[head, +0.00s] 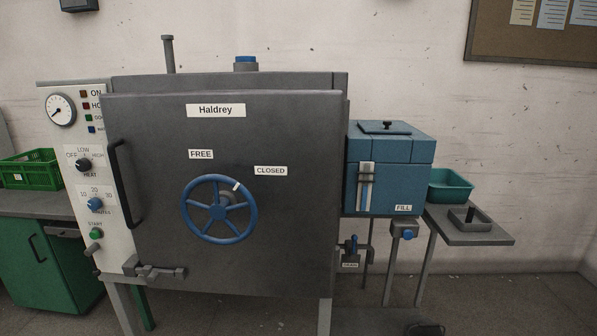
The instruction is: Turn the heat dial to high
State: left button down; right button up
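The heat dial (83,165) is a black knob on the pale control panel (113,238) at the left of the grey machine. The words OFF, LOW and HIGH stand around its upper side from left to right, and HEAT is below it. Its pointer is too small to read with certainty, but seems to lean left towards OFF. Neither of my grippers is in view, and nothing touches the dial.
A blue minutes dial (96,205) and green start button (96,233) sit below. A round gauge (59,110) is above. The closed door (270,215) has a black handle (124,184) close right of the dial and a blue handwheel (219,241).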

aim_at(83, 165)
jog(key=u, duration=1.2)
jog(key=k, duration=0.65)
jog(key=u, duration=0.55)
jog(key=i, duration=1.25)
jog(key=z, duration=0.45)
